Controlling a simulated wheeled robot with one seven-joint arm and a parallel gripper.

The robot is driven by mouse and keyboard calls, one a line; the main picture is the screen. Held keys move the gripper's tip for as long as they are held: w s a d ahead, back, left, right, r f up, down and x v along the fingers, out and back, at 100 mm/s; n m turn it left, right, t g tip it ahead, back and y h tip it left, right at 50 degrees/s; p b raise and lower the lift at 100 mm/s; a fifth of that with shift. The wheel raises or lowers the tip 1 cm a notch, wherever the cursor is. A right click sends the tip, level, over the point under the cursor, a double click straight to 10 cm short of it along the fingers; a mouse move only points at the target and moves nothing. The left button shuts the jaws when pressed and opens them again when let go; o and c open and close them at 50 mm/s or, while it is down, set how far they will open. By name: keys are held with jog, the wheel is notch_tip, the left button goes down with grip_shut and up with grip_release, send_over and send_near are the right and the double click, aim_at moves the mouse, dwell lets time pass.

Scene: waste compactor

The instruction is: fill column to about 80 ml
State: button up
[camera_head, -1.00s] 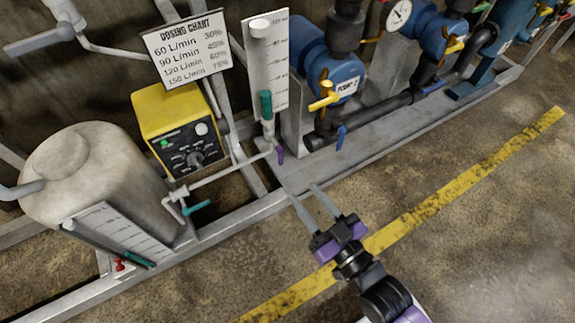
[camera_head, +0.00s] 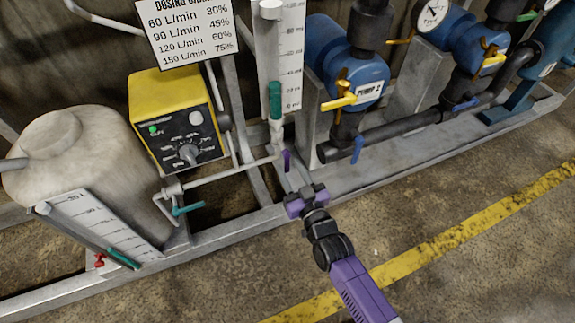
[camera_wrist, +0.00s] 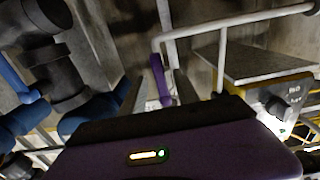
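The column (camera_head: 267,55) is a narrow tube against a white scale board, with teal-green liquid (camera_head: 275,100) at its lower end, near the bottom marks. A purple valve handle (camera_head: 287,161) hangs on the pipe just below it. My gripper (camera_head: 291,176) reaches up to this handle from the front. In the wrist view the purple handle (camera_wrist: 160,78) stands between the two spread fingers (camera_wrist: 161,92), with gaps on both sides. The gripper is open. Whether a finger touches the handle cannot be told.
A yellow dosing pump (camera_head: 170,115) with a dial stands to the left, under a dosing chart (camera_head: 190,30). A teal valve handle (camera_head: 188,209) is on the pipe left of my gripper. A white tank (camera_head: 80,165) is further left. Blue pumps (camera_head: 345,65) stand right. The front floor is clear.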

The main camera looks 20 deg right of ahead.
jog(key=shift+w+b, duration=0.45)
jog(key=shift+w, duration=0.85)
grip_shut()
dwell(0.5)
